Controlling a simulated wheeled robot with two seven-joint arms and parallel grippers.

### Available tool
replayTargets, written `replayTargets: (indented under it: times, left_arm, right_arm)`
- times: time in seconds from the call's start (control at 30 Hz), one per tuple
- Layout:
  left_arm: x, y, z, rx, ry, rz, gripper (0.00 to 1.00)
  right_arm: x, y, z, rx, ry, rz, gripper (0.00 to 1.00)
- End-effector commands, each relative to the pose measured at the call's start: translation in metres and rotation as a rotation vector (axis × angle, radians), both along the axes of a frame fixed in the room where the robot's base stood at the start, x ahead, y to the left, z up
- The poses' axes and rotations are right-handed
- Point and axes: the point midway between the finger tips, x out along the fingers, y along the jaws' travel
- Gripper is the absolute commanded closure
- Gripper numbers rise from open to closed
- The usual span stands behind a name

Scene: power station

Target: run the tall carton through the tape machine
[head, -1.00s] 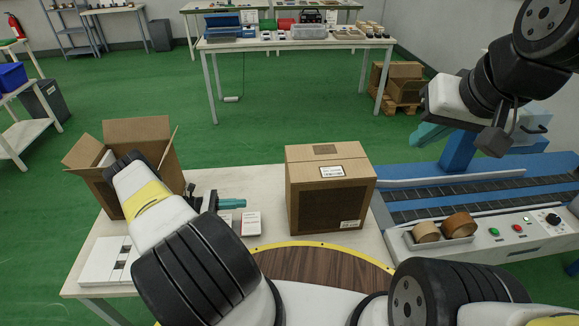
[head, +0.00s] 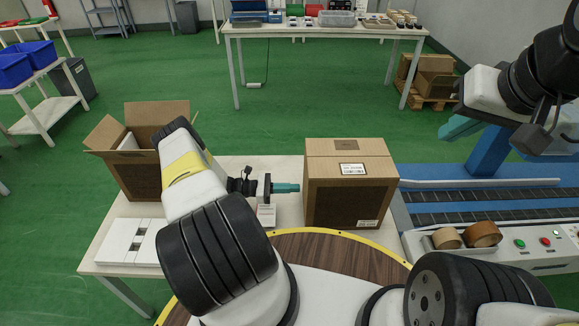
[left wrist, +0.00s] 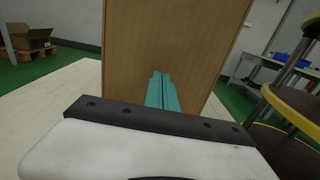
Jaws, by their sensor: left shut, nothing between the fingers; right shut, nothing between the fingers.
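The tall carton (head: 347,203), brown and closed with a white label on top, stands upright on the table. In the left wrist view its plain side (left wrist: 180,45) fills the middle. My left gripper (head: 296,188) is shut and empty, its teal fingers pointing at the carton's left side. In the left wrist view the fingertips (left wrist: 160,75) are right at that face; I cannot tell if they touch. The tape machine (head: 485,197), with a blue bed and dark roller tracks, is right of the carton. My right gripper (head: 447,134) is shut and empty above the machine's far side.
An open carton (head: 142,178) stands at the table's left, behind my left arm. A white panel (head: 130,242) lies in front of it. Two tape rolls (head: 447,238) and buttons (head: 519,243) are on the machine's front. Bare table (head: 290,169) shows behind the carton's left.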

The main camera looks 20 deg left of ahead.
Motion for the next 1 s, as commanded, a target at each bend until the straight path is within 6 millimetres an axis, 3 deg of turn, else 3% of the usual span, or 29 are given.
replayTargets:
  times: [0.13,0.63,0.77,1.0]
  left_arm:
    - [0.003,-0.012,0.000,0.000,0.001,0.000,1.00]
    - [0.006,-0.022,0.000,-0.001,0.001,-0.001,1.00]
    - [0.013,-0.052,0.000,-0.005,0.002,-0.004,1.00]
    - [0.033,-0.123,0.000,-0.005,0.003,-0.004,1.00]
  right_arm:
    - [0.000,0.000,0.000,0.000,0.000,0.000,1.00]
    - [0.000,0.000,0.000,0.000,0.000,0.000,1.00]
    - [0.000,0.000,0.000,0.000,0.000,0.000,1.00]
    - [0.000,0.000,0.000,0.000,0.000,0.000,1.00]
